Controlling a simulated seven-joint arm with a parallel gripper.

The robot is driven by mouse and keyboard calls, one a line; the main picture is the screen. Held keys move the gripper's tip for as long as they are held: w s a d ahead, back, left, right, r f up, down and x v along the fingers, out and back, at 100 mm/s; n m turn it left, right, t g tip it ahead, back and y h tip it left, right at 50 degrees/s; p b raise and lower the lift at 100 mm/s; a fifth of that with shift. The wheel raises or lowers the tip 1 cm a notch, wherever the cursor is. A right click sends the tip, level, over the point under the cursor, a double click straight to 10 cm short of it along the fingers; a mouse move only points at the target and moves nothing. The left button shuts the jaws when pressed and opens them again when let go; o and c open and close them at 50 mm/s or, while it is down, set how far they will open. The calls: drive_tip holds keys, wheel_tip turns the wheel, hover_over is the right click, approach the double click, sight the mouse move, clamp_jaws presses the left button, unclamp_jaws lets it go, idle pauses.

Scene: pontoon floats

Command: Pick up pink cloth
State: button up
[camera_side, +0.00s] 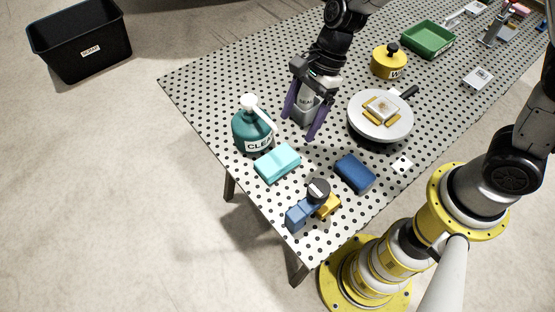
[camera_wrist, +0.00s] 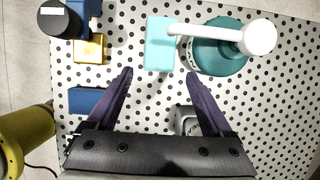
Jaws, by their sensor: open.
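I cannot make out a pink cloth for certain in either view. A small pinkish-red item (camera_side: 519,9) lies at the far upper right of the table in the side view, too small to identify. My gripper (camera_side: 299,128) is above the near left part of the table, fingers pointing down, open with its purple fingers spread. In the wrist view the gripper (camera_wrist: 160,75) has nothing held between its fingertips. A grey labelled container (camera_side: 306,105) shows behind and between the fingers in the side view; it appears by the right finger in the wrist view (camera_wrist: 187,122).
A teal pump bottle (camera_side: 252,135), turquoise block (camera_side: 278,164), dark blue block (camera_side: 354,173) and blue-yellow tool (camera_side: 300,214) surround the gripper. A pan (camera_side: 366,122), yellow pot (camera_side: 388,64) and green tray (camera_side: 428,40) stand farther right. A black bin (camera_side: 80,45) is on the floor.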

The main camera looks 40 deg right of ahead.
sight(282, 155)
drive_tip(key=x, duration=0.4)
drive_tip(key=shift+a+f, duration=0.15)
drive_tip(key=shift+f, duration=0.15)
drive_tip(key=shift+a+x, duration=0.15)
drive_tip(key=shift+x, duration=1.2)
drive_tip(key=shift+a+x, duration=0.15)
drive_tip(key=shift+x, duration=1.15)
drive_tip(key=shift+r, duration=0.1)
drive_tip(key=c, duration=1)
drive_tip(key=shift+r, duration=0.2)
drive_tip(key=shift+r, duration=0.6)
drive_tip(key=s+d+r, duration=0.7)
drive_tip(key=s+r, duration=0.4)
drive_tip(key=s, duration=0.1)
drive_tip(key=shift+d+r, duration=0.25)
